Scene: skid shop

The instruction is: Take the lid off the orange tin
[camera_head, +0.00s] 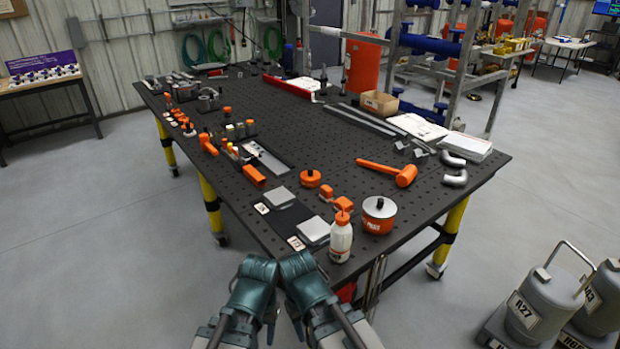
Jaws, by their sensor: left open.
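The orange tin (377,226) stands upright near the front right edge of the black worktable. Its silvery lid (380,206) with a dark knob sits on top. My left gripper (258,268) is at the bottom of the view, in front of the table's near edge, open and apart from the tin. My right gripper (297,264) is close beside it, also short of the table; its fingers are not clear enough to tell their state. Neither gripper touches the tin.
A white bottle with an orange cap (341,240) stands just left of the tin. An orange mallet (395,173) lies behind it. A small round orange object (310,178) and grey blocks (313,231) are further left. The perforated black table (290,150) has bare room around its middle.

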